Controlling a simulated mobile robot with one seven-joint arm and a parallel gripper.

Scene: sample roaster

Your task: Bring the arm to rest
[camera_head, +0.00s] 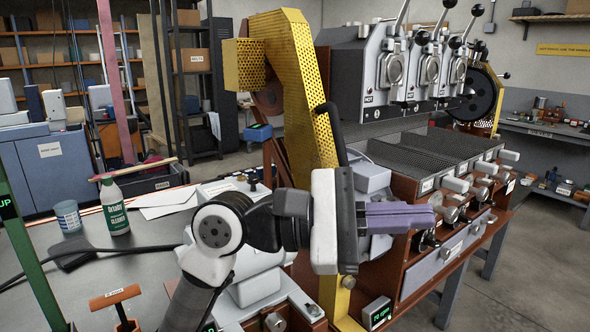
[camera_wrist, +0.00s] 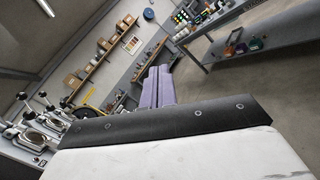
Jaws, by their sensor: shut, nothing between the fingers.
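My gripper (camera_head: 432,217) is in the middle of the head view, its purple fingers closed together and pointing right. It is raised in front of the sample roaster (camera_head: 350,75), near its front row of knobs and trays. Nothing is held between the fingers. In the wrist view the shut purple fingers of my gripper (camera_wrist: 157,82) point away toward the far wall and shelves. My arm comes up from the bottom of the head view and hides part of the roaster's lower left side.
A yellow perforated guard (camera_head: 312,90) stands close behind my wrist. A grey table (camera_head: 100,245) at left holds a green-labelled bottle (camera_head: 113,208), a cup (camera_head: 67,216) and white papers (camera_head: 165,202). A small display box (camera_head: 377,313) sits low on the roaster's front. Open floor (camera_head: 535,265) lies at right.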

